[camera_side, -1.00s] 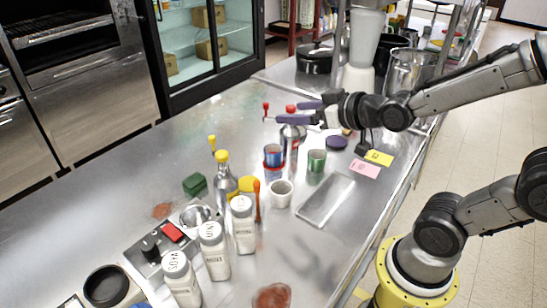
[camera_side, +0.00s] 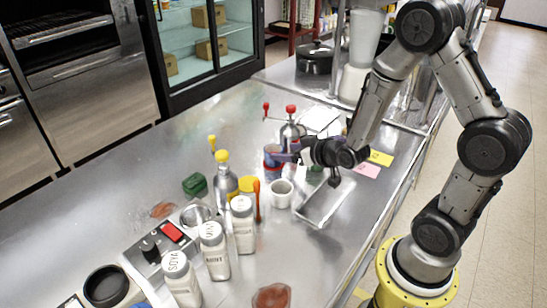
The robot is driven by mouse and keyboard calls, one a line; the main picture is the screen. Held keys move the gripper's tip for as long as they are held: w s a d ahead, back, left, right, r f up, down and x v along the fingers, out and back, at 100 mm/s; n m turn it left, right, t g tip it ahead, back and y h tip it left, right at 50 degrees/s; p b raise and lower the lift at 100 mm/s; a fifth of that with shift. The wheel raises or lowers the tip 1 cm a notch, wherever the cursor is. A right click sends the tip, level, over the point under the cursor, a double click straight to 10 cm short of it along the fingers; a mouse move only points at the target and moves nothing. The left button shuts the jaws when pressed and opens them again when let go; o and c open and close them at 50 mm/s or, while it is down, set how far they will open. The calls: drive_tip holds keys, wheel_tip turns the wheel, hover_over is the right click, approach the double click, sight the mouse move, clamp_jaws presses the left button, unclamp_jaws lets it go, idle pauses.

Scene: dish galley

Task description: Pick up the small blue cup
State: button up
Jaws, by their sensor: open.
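The small blue cup (camera_side: 270,163), blue with red showing near its rim and base, stands upright on the steel counter, left of my gripper. My gripper (camera_side: 282,154) is open, low over the counter, its purple fingers pointing left at the cup. The fingers overlap the cup's right side in this view. I cannot tell whether they are around it or only beside it. Part of the cup is hidden behind them.
A white cup (camera_side: 281,194) stands just in front, and a metal tray (camera_side: 325,203) lies to the right. A red-topped dispenser (camera_side: 291,125) stands behind. Yellow-capped bottle (camera_side: 225,180) and white shakers (camera_side: 213,248) stand front left. The counter's left side is mostly clear.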

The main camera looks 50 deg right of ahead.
sight(268, 151)
drive_tip(key=shift+x, duration=3.25)
drive_tip(key=shift+a+f, duration=0.1)
drive_tip(key=shift+f, duration=0.05)
drive_tip(key=shift+c, duration=0.2)
clamp_jaws()
